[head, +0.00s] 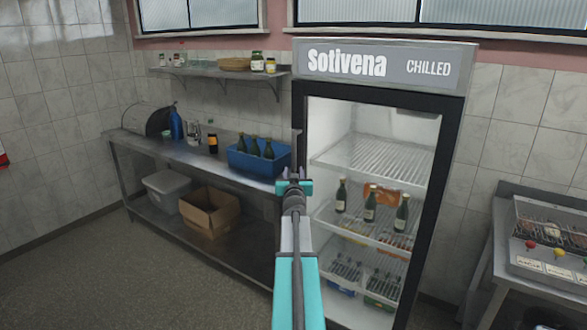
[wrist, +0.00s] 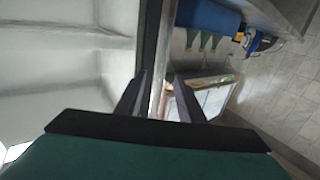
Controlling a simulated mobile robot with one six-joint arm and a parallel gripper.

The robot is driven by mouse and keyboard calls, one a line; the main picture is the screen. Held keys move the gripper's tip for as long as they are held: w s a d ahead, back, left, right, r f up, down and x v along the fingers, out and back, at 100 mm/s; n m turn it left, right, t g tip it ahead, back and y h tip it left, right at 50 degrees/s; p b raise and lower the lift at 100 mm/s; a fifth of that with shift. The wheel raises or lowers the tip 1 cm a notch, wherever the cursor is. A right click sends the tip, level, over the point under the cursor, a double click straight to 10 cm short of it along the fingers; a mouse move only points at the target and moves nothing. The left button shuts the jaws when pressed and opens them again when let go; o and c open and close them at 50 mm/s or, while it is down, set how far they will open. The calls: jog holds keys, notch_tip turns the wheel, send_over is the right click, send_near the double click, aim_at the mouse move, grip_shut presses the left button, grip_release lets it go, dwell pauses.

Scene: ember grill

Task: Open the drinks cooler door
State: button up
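The drinks cooler (head: 385,185) stands upright with a dark-framed glass door (head: 424,210), which looks closed. Bottles and cartons show through the glass. A thin grey upright handle (head: 298,150) runs along the door's left edge. My gripper (head: 294,183) is at this left edge, over the lower part of the handle. In the wrist view its two dark fingers (wrist: 160,84) are spread, one on each side of a pale bar beside the dark door frame (wrist: 150,40). I cannot tell whether either finger touches the bar. My arm hides part of the door's lower left edge.
A steel counter (head: 170,151) runs along the wall left of the cooler, with a blue crate of bottles (head: 262,162) close to my gripper. A cardboard box (head: 209,213) sits on its lower shelf. A grill (head: 545,235) stands at right. The floor (head: 120,275) at front left is clear.

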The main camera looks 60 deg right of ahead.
aim_at(293, 168)
jog(key=shift+x, duration=2.65)
grip_shut()
